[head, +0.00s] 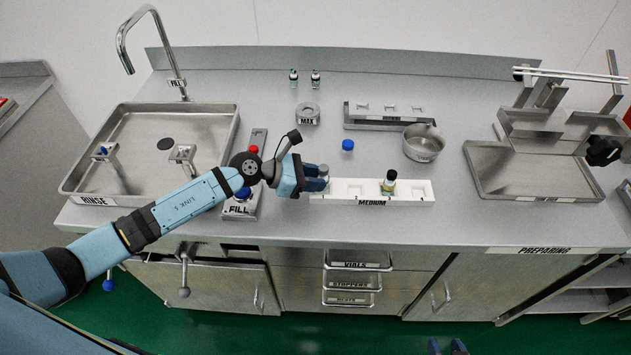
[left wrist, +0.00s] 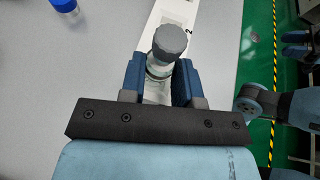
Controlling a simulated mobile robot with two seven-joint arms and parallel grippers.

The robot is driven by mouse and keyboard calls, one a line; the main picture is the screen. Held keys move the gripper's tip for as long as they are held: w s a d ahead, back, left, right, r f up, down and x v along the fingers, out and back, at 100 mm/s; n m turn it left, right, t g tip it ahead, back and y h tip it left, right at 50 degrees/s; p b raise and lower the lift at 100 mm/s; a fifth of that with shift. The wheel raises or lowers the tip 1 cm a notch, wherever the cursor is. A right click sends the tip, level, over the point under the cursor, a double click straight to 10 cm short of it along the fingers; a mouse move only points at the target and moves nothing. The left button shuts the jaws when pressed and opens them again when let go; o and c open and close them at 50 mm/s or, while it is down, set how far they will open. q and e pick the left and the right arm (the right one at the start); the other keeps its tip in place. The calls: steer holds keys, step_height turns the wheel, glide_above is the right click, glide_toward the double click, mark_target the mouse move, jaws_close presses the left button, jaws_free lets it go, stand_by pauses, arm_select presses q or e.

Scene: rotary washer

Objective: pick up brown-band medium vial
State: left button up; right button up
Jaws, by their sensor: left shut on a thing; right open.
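My left gripper (head: 318,182) is at the left end of the white rack marked MEDIUM (head: 420,196). It is shut on a vial with a grey cap (head: 323,170). In the left wrist view the grey-capped vial (left wrist: 169,42) stands between the blue fingers of my left gripper (left wrist: 161,80). Its lower body is mostly hidden, and I cannot tell its band colour. Another vial, black-capped with a yellowish band (head: 389,184), stands in the rack further right. My right gripper (head: 447,346) is open at the bottom edge, far from the rack.
A blue cap or stopper (head: 347,145) lies behind the rack. A steel bowl (head: 423,142) and a steel holder (head: 372,124) stand behind it too.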

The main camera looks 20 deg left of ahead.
arm_select(q)
step_height(320, 180, up, 18)
steer(key=s+a+r+n+t+p, duration=0.1)
steer(key=s+a+r+p, duration=0.2)
steer(key=a+p, duration=0.3)
steer(key=shift+s+a+r+t+y+p, duration=0.35)
steer(key=shift+s+p, duration=0.2)
steer(key=shift+p, duration=0.45)
